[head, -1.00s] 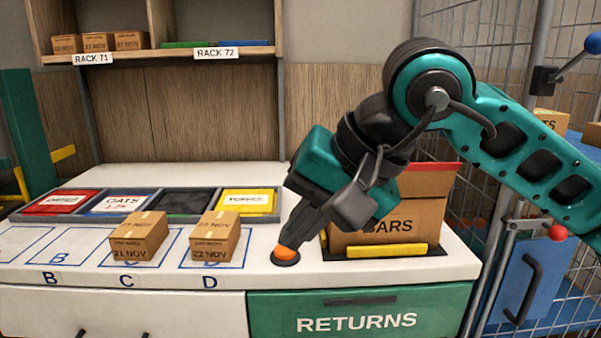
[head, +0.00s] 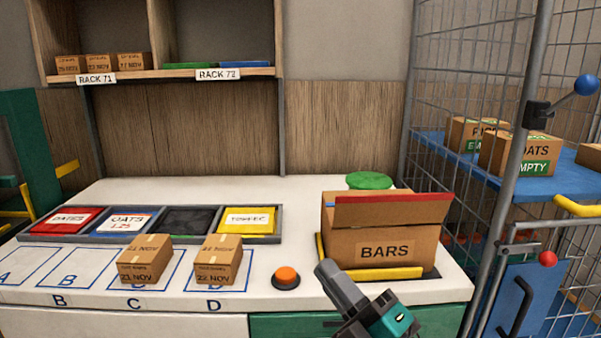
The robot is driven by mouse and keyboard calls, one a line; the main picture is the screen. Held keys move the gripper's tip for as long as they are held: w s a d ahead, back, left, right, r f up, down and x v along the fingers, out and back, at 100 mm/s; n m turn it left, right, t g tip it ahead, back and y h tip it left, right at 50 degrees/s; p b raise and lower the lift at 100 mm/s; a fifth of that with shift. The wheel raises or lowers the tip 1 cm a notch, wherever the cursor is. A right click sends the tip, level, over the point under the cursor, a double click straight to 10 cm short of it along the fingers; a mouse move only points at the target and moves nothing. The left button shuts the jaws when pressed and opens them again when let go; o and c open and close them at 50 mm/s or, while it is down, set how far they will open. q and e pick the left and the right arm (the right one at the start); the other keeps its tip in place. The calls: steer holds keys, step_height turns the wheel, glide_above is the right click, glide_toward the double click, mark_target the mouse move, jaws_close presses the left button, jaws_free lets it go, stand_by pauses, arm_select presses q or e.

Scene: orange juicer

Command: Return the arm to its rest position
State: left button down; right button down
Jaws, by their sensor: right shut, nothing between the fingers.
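My right gripper (head: 330,270) shows at the lower middle of the head view. It is shut with nothing between its fingers, in front of the BARS box and to the right of the orange button. The orange button (head: 286,275) sits on its dark base near the counter's front edge, clear of my fingers. Most of my right arm is out of view below the picture. My left gripper is not in view.
The open BARS box (head: 372,230) stands behind my gripper, with a green disc (head: 369,180) behind it. Two small boxes (head: 145,260) (head: 218,260) stand on marked spaces C and D. A wire cage with a blue shelf (head: 470,173) is at the right.

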steer(key=s+d+f+m+g+h+p, duration=0.1)
steer(key=s+d+f+m+h, duration=0.1)
steer(key=d+f+m+h, duration=0.45)
steer(key=s+d+f+m+g+h, duration=0.15)
steer(key=f+m+h, duration=0.25)
steer(key=f+m, duration=0.55)
steer(key=s+d+f+m+g+h+p, duration=0.1)
steer(key=s+d+f+m+g+h, duration=0.2)
steer(key=s+f, duration=0.8)
step_height(320, 180, down, 3)
steer(key=shift+d+r+m+g, duration=0.1)
steer(key=shift+d+m+g, duration=0.65)
steer(key=shift+d+m, duration=0.4)
